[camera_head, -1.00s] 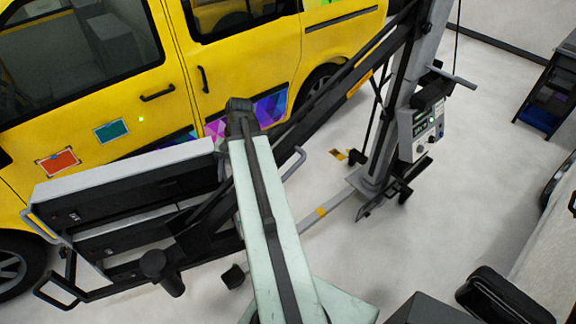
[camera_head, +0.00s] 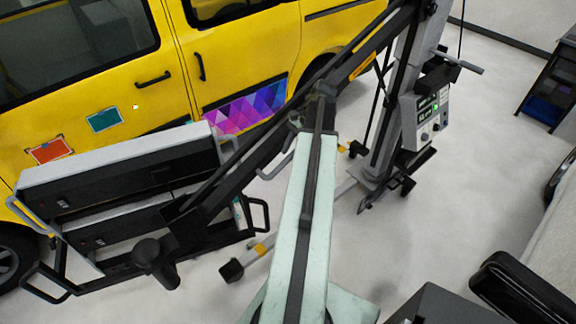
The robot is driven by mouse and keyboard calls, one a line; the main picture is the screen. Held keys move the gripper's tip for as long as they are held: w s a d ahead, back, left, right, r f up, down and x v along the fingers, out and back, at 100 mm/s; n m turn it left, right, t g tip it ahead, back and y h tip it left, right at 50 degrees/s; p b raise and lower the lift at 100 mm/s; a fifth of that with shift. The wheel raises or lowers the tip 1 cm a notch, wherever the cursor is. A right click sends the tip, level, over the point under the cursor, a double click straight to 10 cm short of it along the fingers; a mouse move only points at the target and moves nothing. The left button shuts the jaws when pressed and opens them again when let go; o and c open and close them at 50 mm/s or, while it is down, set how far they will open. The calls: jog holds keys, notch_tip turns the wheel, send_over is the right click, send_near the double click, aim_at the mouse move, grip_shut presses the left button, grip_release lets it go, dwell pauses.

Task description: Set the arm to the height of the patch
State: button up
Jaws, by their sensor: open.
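The lamp stand has a grey upright column (camera_head: 408,75), a slanting dark boom arm (camera_head: 352,62) and a two-panel lamp head (camera_head: 112,175) at the boom's lower left end. A control box (camera_head: 428,118) with a lit display and knobs is on the column. On the yellow van's side are a purple triangle-pattern patch (camera_head: 245,108), a teal patch (camera_head: 104,120) and an orange patch (camera_head: 50,150). The lamp head overlaps the van's lower side in the picture. My gripper (camera_head: 312,104) is open at the far end of my pale green arm, against the boom; its fingers are hard to make out.
The yellow van (camera_head: 235,60) fills the upper left. The stand's wheeled base legs (camera_head: 262,246) lie on the pale floor. A dark shelf cart (camera_head: 548,90) is at the right. A black chair-like object (camera_head: 520,290) is at the lower right.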

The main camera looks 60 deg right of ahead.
jog(key=b+x, duration=0.1)
jog(key=x, duration=0.2)
jog(key=shift+f, duration=0.1)
grip_shut()
dwell(1.3)
